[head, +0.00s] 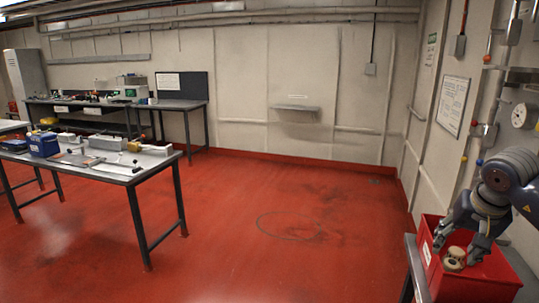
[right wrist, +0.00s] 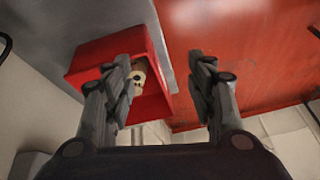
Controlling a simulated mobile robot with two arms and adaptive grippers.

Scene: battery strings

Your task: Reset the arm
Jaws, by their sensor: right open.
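My right gripper (head: 459,247) is at the right of the head view, its fingers down over a red bin (head: 470,285). In the right wrist view the right gripper (right wrist: 164,65) has its fingers spread apart with nothing between them. The red bin (right wrist: 90,58) lies behind the left finger there. A cream-coloured round object (head: 454,259) sits in the bin below the fingers; it also shows, partly covered by a finger, in the right wrist view (right wrist: 138,78). My left gripper is in neither view.
The bin stands on a grey table (head: 416,268) at the lower right. The wall with pipes and gauges (head: 522,116) is close behind my right arm. A workbench (head: 100,168) with a blue box (head: 43,145) and tools stands at left. The red floor between is clear.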

